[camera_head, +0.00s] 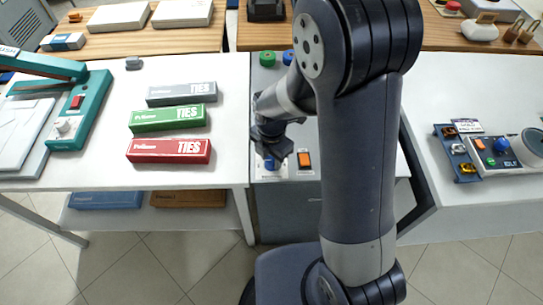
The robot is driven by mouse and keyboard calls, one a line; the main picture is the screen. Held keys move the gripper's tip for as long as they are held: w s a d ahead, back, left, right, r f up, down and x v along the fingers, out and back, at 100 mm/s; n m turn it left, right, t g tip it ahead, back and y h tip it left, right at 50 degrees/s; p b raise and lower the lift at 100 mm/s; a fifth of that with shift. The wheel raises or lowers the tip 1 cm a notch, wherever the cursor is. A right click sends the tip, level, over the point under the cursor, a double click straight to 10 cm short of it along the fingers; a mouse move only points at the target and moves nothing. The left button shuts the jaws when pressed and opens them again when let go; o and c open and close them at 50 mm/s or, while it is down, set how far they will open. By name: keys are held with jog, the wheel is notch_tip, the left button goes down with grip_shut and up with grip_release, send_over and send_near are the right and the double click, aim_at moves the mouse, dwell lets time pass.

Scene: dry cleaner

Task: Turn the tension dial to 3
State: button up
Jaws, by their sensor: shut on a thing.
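A blue dial (270,162) sits on a white plate near the front of the grey panel, left of an orange switch (304,160). My gripper (271,153) points down over this dial and is shut on it. The gripper covers most of the dial, so its pointer is hidden, and any marks around it are too small to read. I cannot read a name that tells whether this is the tension dial. Another blue knob (501,144) sits on a small machine on the right table, away from my gripper.
Green (267,58) and blue (288,57) buttons are at the panel's back. Grey (181,94), green (168,117) and red (169,150) TIES boxes lie on the left table, beside a teal press (85,107). My arm hides part of the panel's right side.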

jog(key=shift+m, duration=0.4)
jog(key=shift+c, duration=0.2)
jog(key=m+b, duration=0.1)
jog(key=m, duration=0.3)
jog(key=shift+m, duration=0.4)
jog(key=m+b, duration=0.1)
jog(key=m, duration=0.5)
jog(key=m+b, duration=0.1)
jog(key=m, duration=0.5)
jog(key=shift+m, duration=0.4)
jog(key=m, duration=0.5)
jog(key=shift+m, duration=0.3)
jog(key=o, duration=1)
